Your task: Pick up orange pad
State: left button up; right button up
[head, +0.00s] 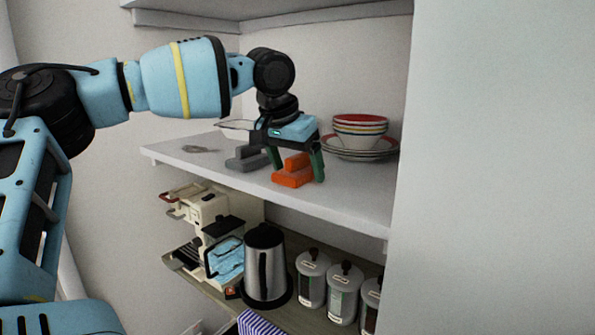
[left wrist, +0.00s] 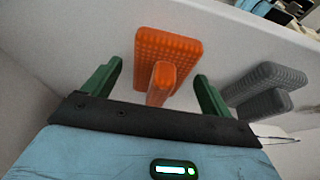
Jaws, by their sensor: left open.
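The orange pad (head: 292,172) lies on the white upper shelf near its front edge. It has a flat base with a raised handle. My left gripper (head: 297,170) is open above and around it, with one green finger on each side. In the left wrist view the orange pad (left wrist: 168,60) shows between the two green fingertips of the gripper (left wrist: 156,80), with its handle toward the palm. Gaps show on both sides, so the fingers appear apart from it. My right gripper is not in view.
A grey pad (head: 248,158) lies just left of the orange one; it also shows in the left wrist view (left wrist: 265,90). Stacked bowls (head: 360,132) on plates stand to the right. The white shelf (head: 350,195) has a wall at right. A kettle (head: 264,265) and canisters stand below.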

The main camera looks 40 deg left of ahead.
aim_at(299, 154)
pick_arm(q)
jog(key=shift+c, duration=0.3)
jog(key=c, duration=1)
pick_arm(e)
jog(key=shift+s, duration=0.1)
pick_arm(q)
jog(key=shift+r, duration=0.15)
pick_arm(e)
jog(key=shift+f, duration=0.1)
